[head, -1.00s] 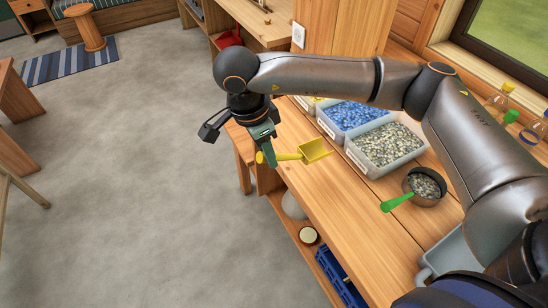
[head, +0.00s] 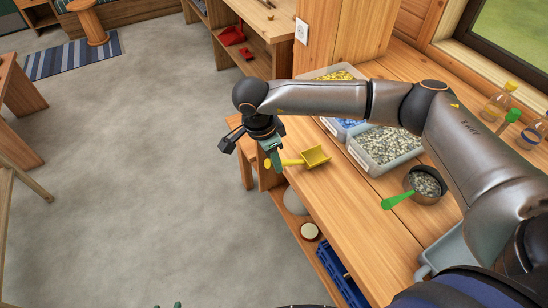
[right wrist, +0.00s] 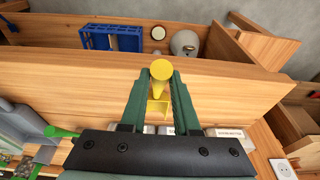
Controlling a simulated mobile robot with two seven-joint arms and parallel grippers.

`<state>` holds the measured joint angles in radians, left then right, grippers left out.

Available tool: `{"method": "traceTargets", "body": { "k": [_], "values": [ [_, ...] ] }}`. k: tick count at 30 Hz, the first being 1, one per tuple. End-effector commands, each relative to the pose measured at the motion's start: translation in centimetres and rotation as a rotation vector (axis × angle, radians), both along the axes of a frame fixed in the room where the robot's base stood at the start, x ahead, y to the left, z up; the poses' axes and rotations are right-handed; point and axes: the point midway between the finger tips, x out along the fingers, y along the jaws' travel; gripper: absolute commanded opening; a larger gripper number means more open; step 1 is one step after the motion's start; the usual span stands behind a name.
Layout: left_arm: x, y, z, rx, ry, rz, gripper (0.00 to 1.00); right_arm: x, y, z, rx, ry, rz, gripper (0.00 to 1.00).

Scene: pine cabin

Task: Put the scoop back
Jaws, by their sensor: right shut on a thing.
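The yellow scoop (head: 316,156) is in my right gripper (head: 274,158). The gripper is shut on its handle, and the scoop's pan points right, above the near edge of the wooden bench (head: 350,205). In the right wrist view the scoop's round yellow handle end (right wrist: 161,70) sits between the green fingers (right wrist: 158,90); its pan is partly hidden behind the handle. Small green tips, seemingly my left gripper (head: 168,305), barely show at the bottom edge of the head view.
Bins of grey gravel (head: 388,143), blue grains and yellow grains (head: 338,76) line the bench, partly behind my right arm. A blue crate (head: 340,275) lies on the lower shelf. Open floor is left.

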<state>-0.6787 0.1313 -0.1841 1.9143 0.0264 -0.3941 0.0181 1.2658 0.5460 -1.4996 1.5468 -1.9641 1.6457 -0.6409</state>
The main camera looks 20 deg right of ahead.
Motion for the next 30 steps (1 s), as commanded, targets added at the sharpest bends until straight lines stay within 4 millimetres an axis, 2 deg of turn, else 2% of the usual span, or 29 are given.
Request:
{"method": "traceTargets", "body": {
  "k": [1, 8, 19, 23, 30],
  "values": [
    [0.0, 0.0, -0.1, 0.000, 0.001, 0.000, 0.50, 0.0, 0.0, -0.1, 0.000, 0.000, 0.000, 0.33],
    [0.0, 0.0, -0.1, 0.000, 0.001, 0.000, 0.50, 0.0, 0.0, 0.0, 0.000, 0.000, 0.000, 0.59],
    [0.0, 0.0, 0.0, 0.000, 0.001, 0.000, 0.50, 0.0, 0.1, 0.6, 0.001, -0.002, -0.001, 0.60],
    [0.0, 0.0, -0.2, 0.000, 0.001, 0.000, 0.50, 0.1, 0.6, 2.7, 0.003, -0.005, 0.000, 0.60],
    [0.0, 0.0, -0.8, 0.000, 0.001, 0.000, 0.50, -0.1, 1.7, 7.8, 0.001, -0.005, 0.001, 0.60]
  ]
}}
